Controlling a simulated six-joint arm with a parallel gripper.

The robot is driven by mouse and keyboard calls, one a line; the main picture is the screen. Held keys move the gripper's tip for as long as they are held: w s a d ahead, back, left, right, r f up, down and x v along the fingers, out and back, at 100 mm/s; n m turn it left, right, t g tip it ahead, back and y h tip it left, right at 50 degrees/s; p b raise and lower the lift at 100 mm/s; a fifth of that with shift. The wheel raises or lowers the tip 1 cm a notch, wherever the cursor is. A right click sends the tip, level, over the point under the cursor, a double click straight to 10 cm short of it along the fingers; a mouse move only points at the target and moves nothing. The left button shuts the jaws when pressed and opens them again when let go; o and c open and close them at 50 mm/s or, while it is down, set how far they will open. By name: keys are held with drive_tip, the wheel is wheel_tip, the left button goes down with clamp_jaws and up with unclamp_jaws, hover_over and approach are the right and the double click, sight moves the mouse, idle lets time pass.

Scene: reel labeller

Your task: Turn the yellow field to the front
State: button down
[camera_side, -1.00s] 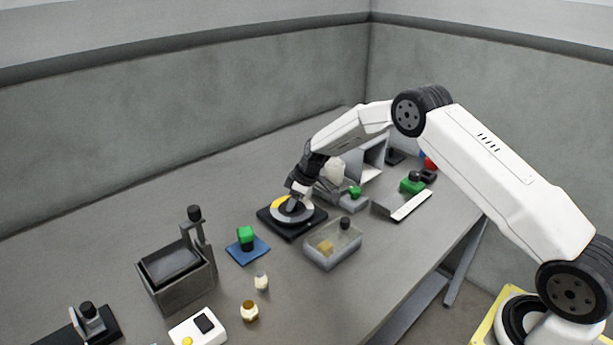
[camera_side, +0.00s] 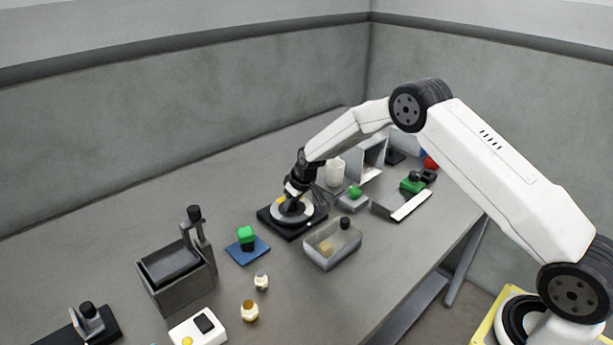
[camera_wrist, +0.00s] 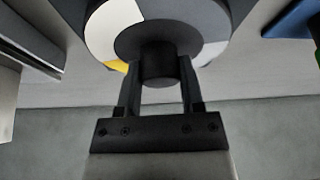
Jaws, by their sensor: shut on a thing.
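The round dial (camera_side: 280,213) lies on a black square base (camera_side: 293,235). It has a dark middle and a ring of white, yellow and grey fields. In the wrist view, the white field (camera_wrist: 103,30) is at left, and a sliver of the yellow field (camera_wrist: 119,66) shows beside the left finger. My gripper (camera_side: 293,204) is over the dial's middle. In the wrist view, my gripper (camera_wrist: 158,75) is shut on the black central knob (camera_wrist: 158,65), one finger on each side. The fingers hide part of the ring.
A clear bin (camera_side: 333,246) stands close in front of the dial. A blue pad (camera_side: 250,254) with a green block is to the left.

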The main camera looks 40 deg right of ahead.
drive_tip(key=shift+m+h, duration=0.6)
drive_tip(key=shift+m, duration=0.95)
drive_tip(key=shift+m+h, duration=0.6)
drive_tip(key=shift+m, duration=0.95)
drive_tip(key=m+g+h, duration=0.1)
drive_tip(key=m, duration=0.2)
drive_tip(key=m+g+h, duration=0.1)
drive_tip(key=m, duration=0.2)
drive_tip(key=shift+w+a, duration=0.1)
drive_tip(key=shift+a, duration=0.05)
drive_tip(key=m+g, duration=0.1)
drive_tip(key=m, duration=0.2)
drive_tip(key=m+g, duration=0.1)
drive_tip(key=m, duration=0.2)
drive_tip(key=shift+m+h, duration=0.3)
drive_tip(key=shift+w+m+g, duration=0.1)
drive_tip(key=shift+m+g, duration=0.8)
drive_tip(key=shift+m, duration=1)
drive_tip(key=shift+m+g, duration=0.5)
drive_tip(key=shift+m, duration=0.7)
drive_tip(key=shift+c, duration=1.1)
unclamp_jaws()
drive_tip(key=shift+r, duration=0.2)
